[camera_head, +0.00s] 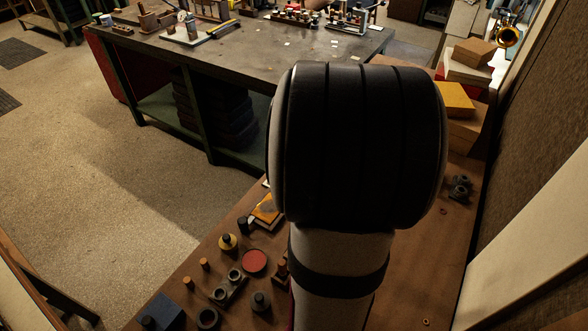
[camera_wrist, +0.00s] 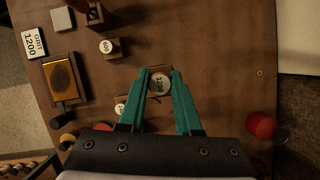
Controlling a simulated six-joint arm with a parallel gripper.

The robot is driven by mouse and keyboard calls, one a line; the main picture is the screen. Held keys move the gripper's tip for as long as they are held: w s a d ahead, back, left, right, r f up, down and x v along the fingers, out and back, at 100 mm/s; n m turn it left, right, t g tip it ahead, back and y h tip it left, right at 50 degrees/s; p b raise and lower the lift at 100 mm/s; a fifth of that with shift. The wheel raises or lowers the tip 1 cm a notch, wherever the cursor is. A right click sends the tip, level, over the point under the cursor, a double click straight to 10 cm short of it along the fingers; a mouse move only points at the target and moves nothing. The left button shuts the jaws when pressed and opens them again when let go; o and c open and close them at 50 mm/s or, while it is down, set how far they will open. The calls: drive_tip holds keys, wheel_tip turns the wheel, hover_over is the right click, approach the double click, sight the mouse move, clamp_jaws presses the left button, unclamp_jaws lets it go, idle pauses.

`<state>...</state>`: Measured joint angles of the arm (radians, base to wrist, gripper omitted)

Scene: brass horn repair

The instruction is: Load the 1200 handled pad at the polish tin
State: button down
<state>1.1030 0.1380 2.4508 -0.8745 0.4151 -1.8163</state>
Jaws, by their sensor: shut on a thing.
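In the wrist view, my gripper (camera_wrist: 160,73) has its two teal fingers on either side of a small brown block with a round white "1200" label, the 1200 handled pad (camera_wrist: 159,84). The gripper is shut on this pad. A square dark-rimmed tray with a glossy amber surface (camera_wrist: 61,78) lies to the left, below a white "GRIT 1200" card (camera_wrist: 33,43). I cannot tell for sure which thing is the polish tin. In the head view my arm hides the gripper and the pad; the amber tray (camera_head: 266,211) shows partly beside my arm.
A "600" block (camera_wrist: 107,47) stands up and left of the fingers; another labelled block (camera_wrist: 120,107) is close by the left finger. A red disc (camera_head: 254,261) and several small jars are on the brown bench. A red round thing (camera_wrist: 262,125) is at right. The bench right of the fingers is mostly clear.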

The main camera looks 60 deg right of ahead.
drive_tip(key=w+a+f, duration=0.3)
drive_tip(key=w+a, duration=0.9)
drive_tip(key=w, duration=0.4)
drive_tip(key=shift+d+f, duration=0.1)
drive_tip(key=shift+f, duration=2.55)
drive_tip(key=shift+f, duration=0.55)
wheel_tip(320, 180, up, 7)
